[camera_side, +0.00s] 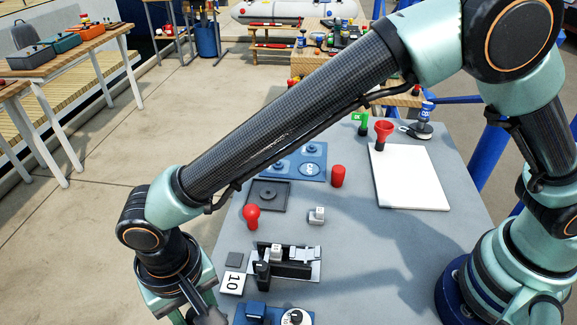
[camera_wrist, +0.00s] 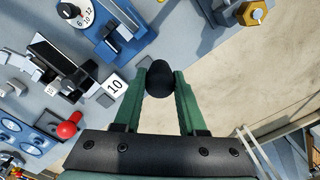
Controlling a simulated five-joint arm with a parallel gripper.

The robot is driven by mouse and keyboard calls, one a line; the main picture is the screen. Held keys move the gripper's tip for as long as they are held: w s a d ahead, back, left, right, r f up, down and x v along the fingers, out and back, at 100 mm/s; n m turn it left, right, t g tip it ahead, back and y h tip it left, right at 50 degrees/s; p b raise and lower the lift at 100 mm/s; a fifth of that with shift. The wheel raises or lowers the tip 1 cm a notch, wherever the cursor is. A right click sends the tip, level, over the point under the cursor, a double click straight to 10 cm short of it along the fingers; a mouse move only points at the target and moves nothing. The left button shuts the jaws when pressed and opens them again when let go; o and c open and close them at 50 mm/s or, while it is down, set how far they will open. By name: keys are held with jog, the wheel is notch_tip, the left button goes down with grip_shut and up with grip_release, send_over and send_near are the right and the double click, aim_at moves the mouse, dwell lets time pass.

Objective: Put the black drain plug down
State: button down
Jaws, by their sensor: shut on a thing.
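The black drain plug (camera_wrist: 158,80) is a dark rounded piece between the tips of my two green fingers in the wrist view. My gripper (camera_wrist: 159,88) is shut on it. Behind the plug, the wrist view shows the table's edge and the pale floor. In the side view my gripper (camera_side: 195,308) is at the bottom, by the left edge of the table, and its tips are partly cut off. I cannot tell the plug's height from these views.
The grey table (camera_side: 380,270) has free room at front right. Near my gripper are a "10" card (camera_side: 232,282), a black holder on a plate (camera_side: 288,262) and a blue dial unit (camera_side: 294,317). A red knob (camera_side: 251,217), a red cylinder (camera_side: 338,176) and a white board (camera_side: 410,178) stand farther back.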

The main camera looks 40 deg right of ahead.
jog(key=shift+f, duration=1.85)
jog(key=shift+f, duration=0.2)
jog(key=shift+f, duration=0.35)
jog(key=shift+c, duration=2.4)
grip_release()
jog(key=shift+r, duration=0.1)
